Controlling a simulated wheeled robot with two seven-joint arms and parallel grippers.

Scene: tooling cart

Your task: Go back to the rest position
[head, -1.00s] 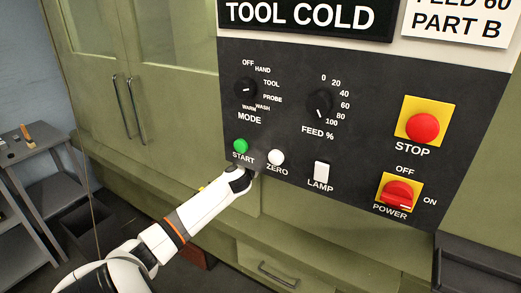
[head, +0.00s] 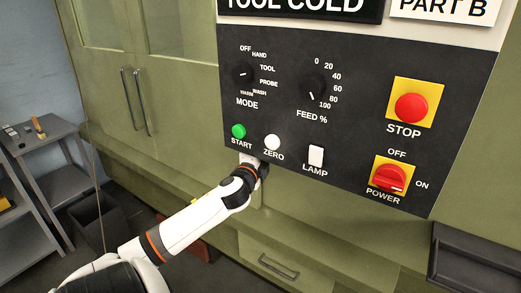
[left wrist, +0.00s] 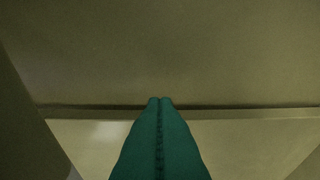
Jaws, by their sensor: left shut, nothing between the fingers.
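My left arm comes in from the lower left in the head view. Its gripper (head: 251,161) is just below the START and ZERO buttons, at the lower edge of the dark control panel (head: 280,118). In the left wrist view the two green fingers (left wrist: 160,101) are together and empty, in front of a plain olive surface (left wrist: 160,60). The green START button (head: 238,131) and white ZERO button (head: 272,142) are both uncovered. My right gripper is not in view.
The panel also carries the MODE knob (head: 243,75), FEED knob (head: 313,89), white LAMP switch (head: 316,155), red STOP button (head: 411,107) and red POWER switch (head: 389,179). A grey cart (head: 50,135) stands at the left. A dark tray (head: 475,262) is at the lower right.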

